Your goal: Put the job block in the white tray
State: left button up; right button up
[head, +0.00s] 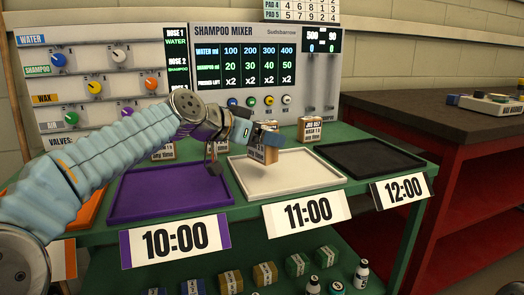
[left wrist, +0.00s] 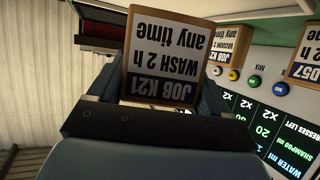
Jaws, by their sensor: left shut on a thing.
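The job block (head: 271,156), wooden with a white and blue label, is in my left gripper (head: 264,139). In the left wrist view the block (left wrist: 165,60) shows upside down and reads JOB K21, WASH 2 h, any time. My left gripper is shut on it, over the back part of the white tray (head: 290,182). The tray, with the 11:00 card at its front, looks empty. I cannot tell whether the block's bottom touches the tray. My right gripper is not in view.
A purple tray (head: 165,195) at 10:00 and a black tray (head: 370,158) at 12:00 flank the white one, both empty. Other job blocks, one (head: 310,130) behind the trays, stand before the mixer panel (head: 260,65). Bottles and boxes sit on the shelf below.

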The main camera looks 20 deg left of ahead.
aim_at(255, 149)
pick_arm(q)
jog(key=shift+w+f+b, duration=0.1)
jog(key=shift+f+b, duration=0.25)
jog(key=shift+f, duration=1.3)
jog(key=shift+f, duration=0.1)
jog(key=shift+f, duration=0.15)
jog(key=o, duration=1)
jog(key=shift+o, duration=0.2)
jog(key=shift+r, duration=0.3)
jog(key=b+v, duration=0.1)
jog(key=v, duration=1.1)
jog(key=shift+f, duration=0.1)
